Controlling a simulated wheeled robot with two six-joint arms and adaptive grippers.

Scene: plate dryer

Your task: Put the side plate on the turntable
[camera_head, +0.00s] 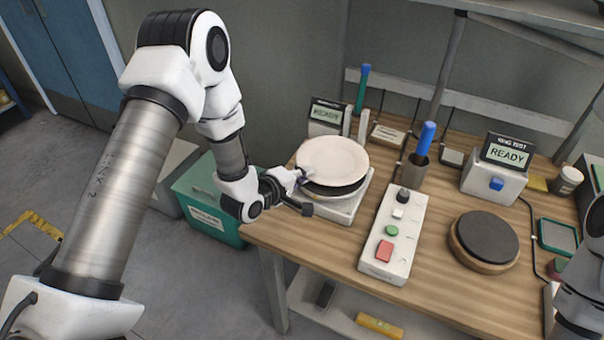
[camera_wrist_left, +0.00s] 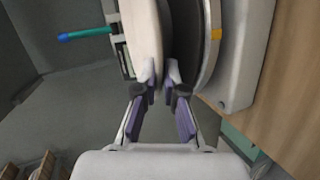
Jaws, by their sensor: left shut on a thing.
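The cream side plate (camera_head: 332,158) is held close above a dark round disc (camera_head: 335,190) on a white base (camera_head: 343,210) at the back left of the bench. My left gripper (camera_head: 301,178) is shut on the plate's near left rim. In the left wrist view, the fingertips (camera_wrist_left: 161,72) pinch the edge of the plate (camera_wrist_left: 141,35), and the disc (camera_wrist_left: 186,45) lies close beside it. I cannot tell whether the plate touches the disc. A second dark round pad on a wooden base (camera_head: 486,238) stands bare at the right. My right gripper is out of view.
A control box with buttons (camera_head: 394,235) stands right of the white base. A holder with a blue-handled tool (camera_head: 424,145) and a READY display (camera_head: 508,152) are behind. A green bin (camera_head: 205,195) is left of the bench. Part of my right arm shows at lower right.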

